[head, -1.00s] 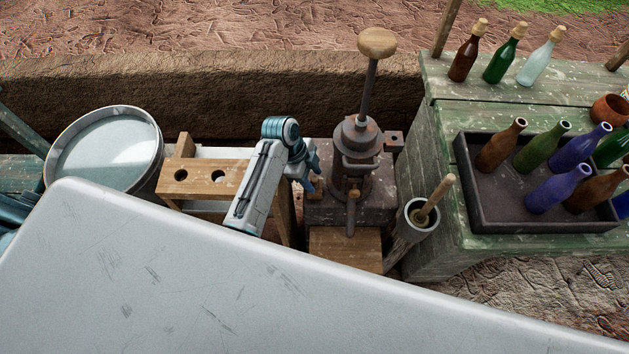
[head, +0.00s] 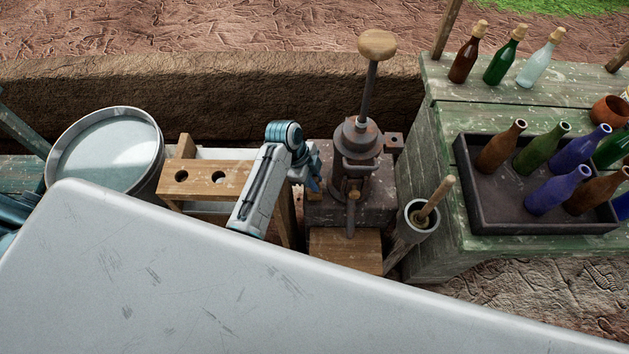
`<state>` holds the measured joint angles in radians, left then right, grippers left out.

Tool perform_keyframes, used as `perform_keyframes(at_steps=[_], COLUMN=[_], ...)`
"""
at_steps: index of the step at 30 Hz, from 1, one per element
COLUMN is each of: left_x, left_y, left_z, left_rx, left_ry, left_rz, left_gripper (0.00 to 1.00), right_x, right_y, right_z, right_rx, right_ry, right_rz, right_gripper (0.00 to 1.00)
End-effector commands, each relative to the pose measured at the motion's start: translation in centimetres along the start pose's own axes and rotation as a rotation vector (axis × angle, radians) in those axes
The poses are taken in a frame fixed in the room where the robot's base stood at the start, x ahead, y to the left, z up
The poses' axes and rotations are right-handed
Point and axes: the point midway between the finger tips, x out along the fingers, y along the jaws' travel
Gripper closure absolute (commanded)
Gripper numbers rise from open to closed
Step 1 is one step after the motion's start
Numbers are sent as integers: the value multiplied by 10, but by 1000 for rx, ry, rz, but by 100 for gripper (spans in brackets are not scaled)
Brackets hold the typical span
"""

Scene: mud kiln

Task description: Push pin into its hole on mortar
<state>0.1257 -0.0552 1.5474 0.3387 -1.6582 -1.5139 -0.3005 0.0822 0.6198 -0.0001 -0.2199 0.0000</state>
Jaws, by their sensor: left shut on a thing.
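The mortar (head: 354,139) is a dark, rusty metal device on a stone block, with a long rod and a round wooden knob (head: 377,44) rising from it. A small brown lug (head: 394,140) with a dark hole sticks out on its right side. A short rod with a rounded end (head: 352,196) shows at its front. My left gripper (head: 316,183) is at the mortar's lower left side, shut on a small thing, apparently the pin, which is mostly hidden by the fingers. Whether the pin touches the mortar cannot be told. My right gripper is not in view.
A small pot with a pestle (head: 419,219) stands right of the mortar. A green table (head: 440,170) with a dark tray (head: 467,190) of bottles is at right.

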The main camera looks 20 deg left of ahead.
Motion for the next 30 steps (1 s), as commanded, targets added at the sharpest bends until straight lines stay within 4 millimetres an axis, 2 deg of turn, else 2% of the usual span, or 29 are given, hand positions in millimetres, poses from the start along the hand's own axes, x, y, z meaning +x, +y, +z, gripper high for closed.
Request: perform_keyframes(at_steps=[9,15,30], left_x=[-55,-82,-113], left_y=[-1,-1,0], left_z=[-23,-34,-47], left_rx=[2,1,0], left_ry=[1,1,0], left_rz=[-4,-2,0], left_gripper=[96,96,96], right_x=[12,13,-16], right_y=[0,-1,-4], right_z=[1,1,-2], right_rx=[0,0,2], right_ry=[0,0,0], right_rz=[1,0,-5], right_gripper=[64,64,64])
